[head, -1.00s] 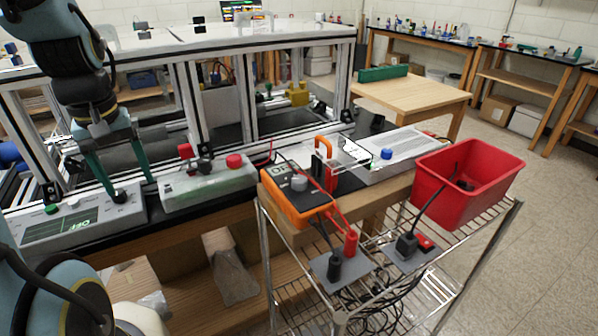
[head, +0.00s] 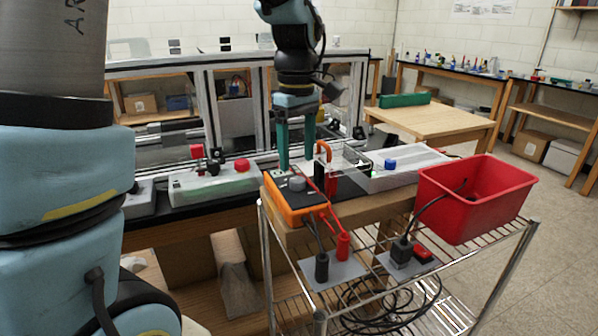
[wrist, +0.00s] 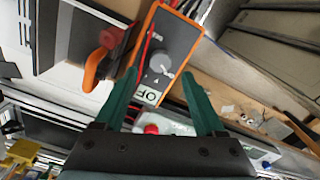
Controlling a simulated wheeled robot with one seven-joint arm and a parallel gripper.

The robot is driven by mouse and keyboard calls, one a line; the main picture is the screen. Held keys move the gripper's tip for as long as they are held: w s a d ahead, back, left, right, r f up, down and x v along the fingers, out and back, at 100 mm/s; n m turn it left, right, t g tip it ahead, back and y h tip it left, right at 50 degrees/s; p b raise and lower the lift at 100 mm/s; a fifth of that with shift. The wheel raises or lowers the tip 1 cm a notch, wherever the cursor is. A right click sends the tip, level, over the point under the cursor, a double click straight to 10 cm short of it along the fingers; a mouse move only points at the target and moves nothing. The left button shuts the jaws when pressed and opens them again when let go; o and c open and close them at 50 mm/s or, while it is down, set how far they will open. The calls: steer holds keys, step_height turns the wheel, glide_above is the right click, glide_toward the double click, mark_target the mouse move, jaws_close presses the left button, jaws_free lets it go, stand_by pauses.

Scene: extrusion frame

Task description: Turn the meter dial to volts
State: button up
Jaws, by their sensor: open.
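The orange meter (head: 312,201) with a dark face lies on the wooden top at the cart's corner. Its round grey dial (head: 297,184) is on the face and also shows in the wrist view (wrist: 162,61). In the wrist view the meter's small display (wrist: 147,95) shows letters that look like "OF", partly hidden by a finger. My gripper (head: 297,162) is open and empty, with green fingers pointing down just behind and above the meter. In the wrist view the dial appears between and slightly beyond the fingertips (wrist: 160,74). I see no contact with it.
Red and black leads run from the meter to plugs on a grey plate (head: 335,272). An orange-handled tool (head: 322,160) stands close behind the meter. A control box with red knobs (head: 213,184) is at left, a red bin (head: 475,195) at right.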

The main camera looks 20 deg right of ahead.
mark_target(297, 179)
steer(key=shift+f, duration=2.4)
jaws_close()
